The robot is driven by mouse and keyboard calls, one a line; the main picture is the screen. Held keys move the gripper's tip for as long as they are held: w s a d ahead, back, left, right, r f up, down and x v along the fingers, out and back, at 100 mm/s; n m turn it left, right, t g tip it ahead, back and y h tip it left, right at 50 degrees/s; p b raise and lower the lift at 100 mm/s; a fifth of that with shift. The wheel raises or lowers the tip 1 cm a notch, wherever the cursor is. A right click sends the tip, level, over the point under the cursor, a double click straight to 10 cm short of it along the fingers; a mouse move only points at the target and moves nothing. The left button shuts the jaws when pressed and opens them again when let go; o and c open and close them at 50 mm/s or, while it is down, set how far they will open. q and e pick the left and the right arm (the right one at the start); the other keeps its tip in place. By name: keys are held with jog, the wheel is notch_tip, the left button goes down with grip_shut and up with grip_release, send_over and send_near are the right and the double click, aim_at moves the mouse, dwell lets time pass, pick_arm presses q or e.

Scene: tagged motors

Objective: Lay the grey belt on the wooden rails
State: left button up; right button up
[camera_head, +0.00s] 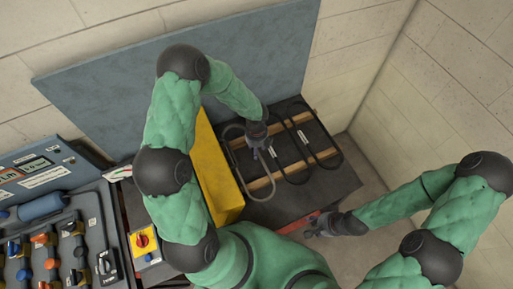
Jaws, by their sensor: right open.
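The grey belt (230,155) is a thin loop at the left end of the two wooden rails, the far rail (303,118) and the near rail (261,183). Part of the loop lies across the near rail; its far part runs beside my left gripper (260,148). My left gripper points down above the left part of the rails, and its fingers are too small and dark to tell whether they grip the belt. My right gripper (316,228) is open and empty, low at the right, beyond the dark table's near edge and apart from the belt.
Two black belts (328,142) lie across the rails to the right. The rails stand on a dark table (320,183). A yellow block (215,170) is left of them, a grey-blue panel (110,85) behind. A control panel (50,240) and yellow switch box (145,243) are at left.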

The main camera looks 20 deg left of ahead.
pick_arm(q)
notch_tip(320, 180, up, 12)
dwell(0.7)
